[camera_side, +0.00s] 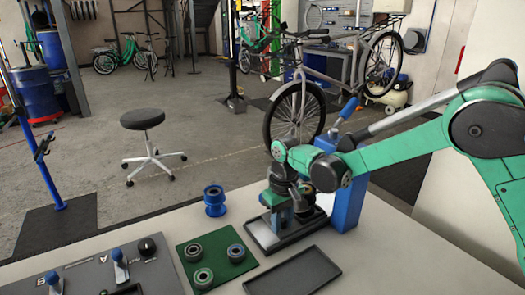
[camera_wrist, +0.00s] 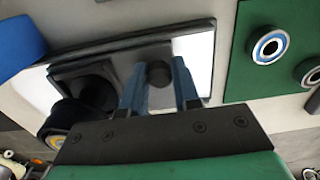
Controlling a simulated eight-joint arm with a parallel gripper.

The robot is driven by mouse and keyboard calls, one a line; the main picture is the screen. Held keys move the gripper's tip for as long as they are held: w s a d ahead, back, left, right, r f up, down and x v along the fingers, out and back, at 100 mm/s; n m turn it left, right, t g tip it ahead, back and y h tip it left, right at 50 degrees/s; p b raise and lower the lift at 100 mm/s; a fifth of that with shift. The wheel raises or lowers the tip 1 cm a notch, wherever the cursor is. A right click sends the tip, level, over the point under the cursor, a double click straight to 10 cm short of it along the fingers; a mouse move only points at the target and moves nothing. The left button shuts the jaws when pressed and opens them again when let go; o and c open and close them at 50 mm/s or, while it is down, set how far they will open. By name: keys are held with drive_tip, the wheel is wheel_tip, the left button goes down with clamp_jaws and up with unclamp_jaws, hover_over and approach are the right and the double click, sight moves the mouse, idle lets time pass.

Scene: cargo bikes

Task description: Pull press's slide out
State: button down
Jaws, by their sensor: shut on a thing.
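The press (camera_side: 347,205) is a blue upright column with a raised lever, at the back right of the table. Its dark slide (camera_wrist: 120,68) shows in the wrist view as a flat plate with a round recess on the left and a short black knob (camera_wrist: 158,75). It lies on a dark-rimmed, bright metal base (camera_wrist: 197,62); in the side view this base (camera_side: 310,229) sits in front of the column. My gripper (camera_wrist: 160,92) has its two blue fingers on either side of the knob, shut on it. In the side view my gripper (camera_side: 281,222) hides much of the slide.
A green mat (camera_side: 193,243) with three grey rings lies left of the base. A blue spool (camera_side: 214,201) stands behind it. An empty dark tray (camera_side: 292,272) lies in front. A control panel (camera_side: 92,272) fills the table's left front. Some bare table separates the mat and base.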

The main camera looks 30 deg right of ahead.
drive_tip(key=shift+a, duration=1.8)
drive_tip(key=c, duration=0.8)
unclamp_jaws()
wheel_tip(320, 180, up, 8)
drive_tip(key=shift+f, duration=0.25)
